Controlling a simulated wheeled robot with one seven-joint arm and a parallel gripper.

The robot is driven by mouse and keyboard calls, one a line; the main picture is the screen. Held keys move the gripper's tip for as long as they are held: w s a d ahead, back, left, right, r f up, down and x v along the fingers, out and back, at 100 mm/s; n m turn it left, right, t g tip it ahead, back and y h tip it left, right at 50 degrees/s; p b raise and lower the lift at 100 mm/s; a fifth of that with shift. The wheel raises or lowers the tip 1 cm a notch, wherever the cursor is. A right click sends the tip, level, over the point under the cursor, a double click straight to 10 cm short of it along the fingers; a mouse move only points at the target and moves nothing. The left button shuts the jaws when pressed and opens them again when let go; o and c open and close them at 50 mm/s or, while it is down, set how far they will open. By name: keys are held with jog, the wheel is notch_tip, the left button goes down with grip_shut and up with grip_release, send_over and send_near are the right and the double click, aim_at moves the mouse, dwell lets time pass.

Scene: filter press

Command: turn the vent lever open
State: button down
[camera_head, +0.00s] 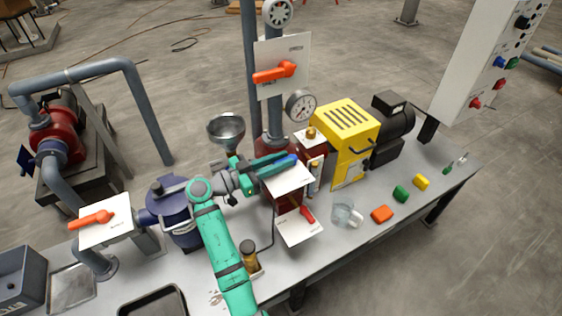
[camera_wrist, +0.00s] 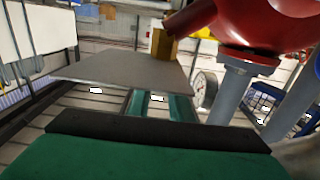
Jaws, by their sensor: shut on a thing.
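A white plate (camera_head: 290,180) stands out over the bench at the middle, with a blue lever (camera_head: 291,159) at its top edge. The plate's label is too small to read, so I cannot confirm that this is the vent lever. My gripper (camera_head: 268,164) is shut on the blue lever from the left; its jaws hide most of it. In the wrist view my gripper's green finger and dark pad (camera_wrist: 160,130) fill the front. A grey plate (camera_wrist: 125,72) and a brass stem (camera_wrist: 163,45) lie beyond.
A red lever (camera_head: 307,214) sits on a lower white plate. Orange levers are on the upper plate (camera_head: 275,73) and left plate (camera_head: 97,218). A steel funnel (camera_head: 226,130), a gauge (camera_head: 300,105) and a yellow machine (camera_head: 345,135) stand close. A glass beaker (camera_head: 344,214) is at the bench front.

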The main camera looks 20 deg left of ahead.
jog(key=shift+w+f, duration=0.1)
dwell(0.3)
jog(key=c, duration=1.6)
grip_release()
jog(key=shift+c, duration=0.2)
jog(key=v, duration=0.7)
jog(key=shift+a, duration=0.2)
